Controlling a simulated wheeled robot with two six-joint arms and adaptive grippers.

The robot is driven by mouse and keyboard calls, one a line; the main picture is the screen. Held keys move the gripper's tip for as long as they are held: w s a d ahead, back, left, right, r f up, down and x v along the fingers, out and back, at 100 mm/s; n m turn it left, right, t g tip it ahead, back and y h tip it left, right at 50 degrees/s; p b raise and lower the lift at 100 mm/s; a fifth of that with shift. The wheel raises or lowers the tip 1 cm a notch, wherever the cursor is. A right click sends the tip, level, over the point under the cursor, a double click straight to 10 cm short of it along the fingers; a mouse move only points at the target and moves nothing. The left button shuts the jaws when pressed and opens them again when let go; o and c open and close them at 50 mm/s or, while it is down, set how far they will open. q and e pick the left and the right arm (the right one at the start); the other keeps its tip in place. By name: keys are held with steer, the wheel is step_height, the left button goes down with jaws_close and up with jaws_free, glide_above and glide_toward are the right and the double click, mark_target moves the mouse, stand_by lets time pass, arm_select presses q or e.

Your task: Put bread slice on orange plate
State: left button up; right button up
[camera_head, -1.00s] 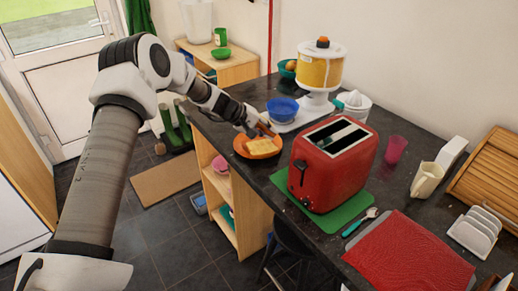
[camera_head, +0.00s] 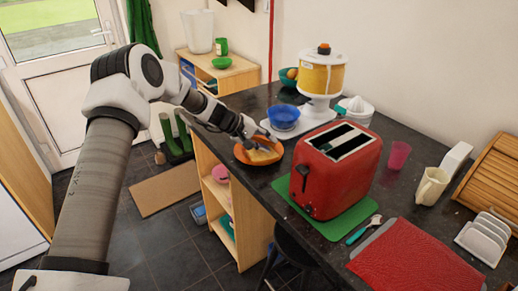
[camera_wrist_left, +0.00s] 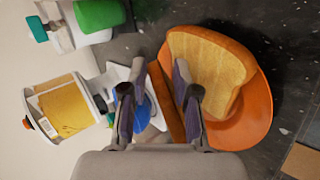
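The bread slice (camera_wrist_left: 210,70) is a golden-brown slice lying on the orange plate (camera_wrist_left: 260,105). In the head view, the plate (camera_head: 240,154) sits at the left edge of the dark counter, beside the red toaster, and the bread (camera_head: 262,157) is partly covered by my left gripper (camera_head: 257,142). In the left wrist view, the fingers of my left gripper (camera_wrist_left: 160,100) are apart. My right gripper is not in view.
The red toaster (camera_head: 337,168) stands on a green mat (camera_head: 310,222) close right of the plate. A blue bowl (camera_head: 283,115) and a yellow-and-white appliance (camera_head: 320,75) stand behind. A red mat (camera_head: 410,258) lies at the front right.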

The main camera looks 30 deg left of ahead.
arm_select(q)
steer(key=p+v, duration=0.3)
steer(key=v, duration=0.3)
steer(key=shift+r+p, duration=0.35)
steer(key=shift+r, duration=0.05)
steer(key=shift+s+a, duration=0.2)
steer(key=shift+s, duration=0.05)
